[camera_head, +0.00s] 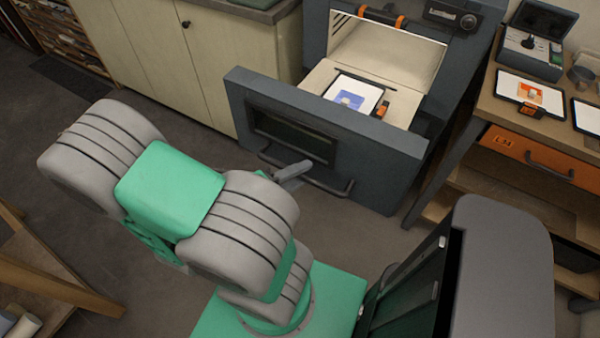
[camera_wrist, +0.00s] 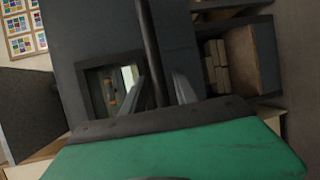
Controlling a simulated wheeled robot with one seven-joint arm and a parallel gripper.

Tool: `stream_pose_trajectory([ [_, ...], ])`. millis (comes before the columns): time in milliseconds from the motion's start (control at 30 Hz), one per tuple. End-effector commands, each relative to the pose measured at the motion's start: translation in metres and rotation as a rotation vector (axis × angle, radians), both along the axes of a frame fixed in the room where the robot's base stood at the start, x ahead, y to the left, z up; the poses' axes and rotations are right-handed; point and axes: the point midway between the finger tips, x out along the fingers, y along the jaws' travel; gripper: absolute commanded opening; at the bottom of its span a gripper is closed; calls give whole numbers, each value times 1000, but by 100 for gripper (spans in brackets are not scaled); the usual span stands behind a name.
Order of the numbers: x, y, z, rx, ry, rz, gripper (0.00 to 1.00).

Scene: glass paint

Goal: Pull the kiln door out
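The kiln door (camera_head: 240,105) is a dark grey front panel with a window. It stands out from the kiln body (camera_head: 450,60), with the kiln's tray behind it. Its dark bar handle (camera_head: 340,188) runs along the lower front. In the wrist view the handle (camera_wrist: 149,45) passes between my two fingers, with a narrow gap visible on each side. My gripper (camera_head: 293,171) is at the handle and looks open around it. The fingertips are partly hidden in both views.
A white sheet with a blue patch (camera_head: 350,92) lies on the pulled-out tray. A workbench (camera_head: 500,108) with an orange drawer (camera_head: 540,158) stands at the right. Cream cabinets (camera_head: 215,60) stand at the left. Floor is clear before the door.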

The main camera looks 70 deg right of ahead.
Motion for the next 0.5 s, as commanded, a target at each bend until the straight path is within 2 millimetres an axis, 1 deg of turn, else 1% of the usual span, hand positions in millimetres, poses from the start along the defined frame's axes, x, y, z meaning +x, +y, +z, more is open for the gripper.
stream_pose_trajectory([
  [300,2,3,0,1,0,3,38],
  [367,6,8,1,1,-1,6,38],
  [500,19,29,5,1,-2,10,38],
])
